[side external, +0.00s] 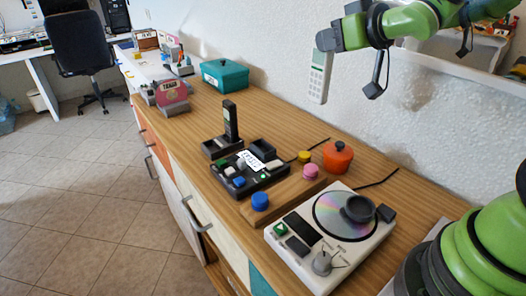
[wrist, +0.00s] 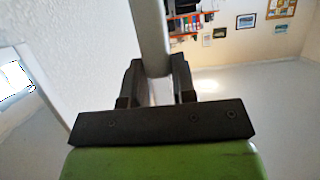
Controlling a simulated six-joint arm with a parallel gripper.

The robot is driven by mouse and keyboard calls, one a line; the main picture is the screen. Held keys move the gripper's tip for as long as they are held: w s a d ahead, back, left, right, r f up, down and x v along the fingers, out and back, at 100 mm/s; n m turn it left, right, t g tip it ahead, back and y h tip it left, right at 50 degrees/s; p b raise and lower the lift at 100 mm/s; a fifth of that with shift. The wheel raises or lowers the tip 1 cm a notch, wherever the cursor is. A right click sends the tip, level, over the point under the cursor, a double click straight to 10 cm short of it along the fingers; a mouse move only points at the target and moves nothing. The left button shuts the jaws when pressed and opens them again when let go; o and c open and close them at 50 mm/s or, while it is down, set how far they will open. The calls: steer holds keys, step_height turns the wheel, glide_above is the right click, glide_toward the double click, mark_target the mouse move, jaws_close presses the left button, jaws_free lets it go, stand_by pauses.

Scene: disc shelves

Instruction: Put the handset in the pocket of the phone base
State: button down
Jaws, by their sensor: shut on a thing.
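The white handset (side external: 319,78) hangs upright, high above the back of the wooden counter. My gripper (side external: 326,42) is shut on its upper end. In the wrist view the handset (wrist: 151,35) passes as a pale bar between the two dark fingers of my gripper (wrist: 155,76). A black phone stands upright in a dark cradle (side external: 213,149) at mid counter. Just right of it is a dark holder (side external: 262,149) that looks empty. I cannot tell for certain which of these is the phone base; its pocket is too small to see into.
A black button box (side external: 240,180) stands in front of the holders. Beside it are a wooden board with coloured knobs (side external: 285,192), an orange pot (side external: 337,157) and a white disc player (side external: 330,235). A teal box (side external: 225,75) stands farther back. The air around the handset is clear.

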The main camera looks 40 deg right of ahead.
steer(key=w+a+f, duration=0.6)
steer(key=w+a, duration=0.1)
steer(key=w, duration=0.3)
step_height(320, 180, down, 10)
steer(key=shift+f, duration=0.15)
steer(key=shift+w, duration=0.1)
steer(key=shift+f, duration=0.2)
steer(key=c, duration=0.9)
jaws_free()
steer(key=shift+r, duration=0.15)
